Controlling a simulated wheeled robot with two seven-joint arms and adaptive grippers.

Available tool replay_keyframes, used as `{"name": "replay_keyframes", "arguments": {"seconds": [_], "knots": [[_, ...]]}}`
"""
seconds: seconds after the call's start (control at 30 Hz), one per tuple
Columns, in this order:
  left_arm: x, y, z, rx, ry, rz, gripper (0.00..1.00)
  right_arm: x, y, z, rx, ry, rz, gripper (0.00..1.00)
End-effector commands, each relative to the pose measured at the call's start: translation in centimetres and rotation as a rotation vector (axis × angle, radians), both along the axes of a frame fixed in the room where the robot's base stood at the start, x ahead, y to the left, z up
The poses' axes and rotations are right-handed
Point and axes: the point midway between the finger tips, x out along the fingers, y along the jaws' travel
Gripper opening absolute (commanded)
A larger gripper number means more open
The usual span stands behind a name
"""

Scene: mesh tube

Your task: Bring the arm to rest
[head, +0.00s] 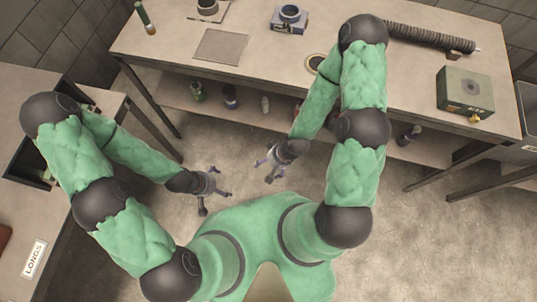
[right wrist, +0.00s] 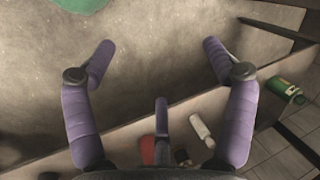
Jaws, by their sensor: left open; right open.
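My left gripper (head: 216,186) is open and empty in the head view, hanging over the bare floor in front of the workbench. My right gripper (head: 266,164) is also open and empty, a little to the right of the left one and below the bench top's level in the picture. In the right wrist view its purple fingers (right wrist: 160,70) are spread wide with only floor between their tips. Both of my arms are bent, with green padded covers and dark joints. Neither gripper touches anything that I can see.
The workbench (head: 270,58) holds a ribbed dark tube (head: 430,37), a green box (head: 465,92), a small grey-blue device (head: 289,18) and a green bottle (head: 145,17). Bottles stand on its lower shelf (head: 180,95). A side table with a "LONGS" label (head: 35,258) is at left. The floor between is clear.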

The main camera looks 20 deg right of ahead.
Motion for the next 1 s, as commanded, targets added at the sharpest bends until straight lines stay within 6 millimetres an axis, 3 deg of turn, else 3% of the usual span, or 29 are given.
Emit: {"name": "replay_keyframes", "arguments": {"seconds": [0.1, 0.2, 0.47, 0.67, 1.0], "knots": [[0.0, 0.0, 0.0, 0.000, 0.000, 0.000, 1.00, -1.8, 1.3, 0.1, 0.004, 0.067, -0.004, 0.84], [0.0, 0.0, 0.0, 0.000, 0.000, 0.000, 1.00, -2.4, 1.6, 0.2, 0.005, 0.086, -0.007, 0.84], [0.0, 0.0, 0.1, 0.000, 0.000, 0.000, 1.00, -2.3, 1.5, 0.3, 0.005, 0.086, -0.009, 0.84], [0.0, 0.0, 1.8, 0.000, 0.000, 0.000, 1.00, -2.3, 1.5, 2.0, 0.005, 0.084, -0.008, 0.84], [0.0, 0.0, 1.8, 0.000, 0.000, 0.000, 1.00, -2.3, 1.5, 2.0, 0.005, 0.084, -0.008, 0.84]]}}
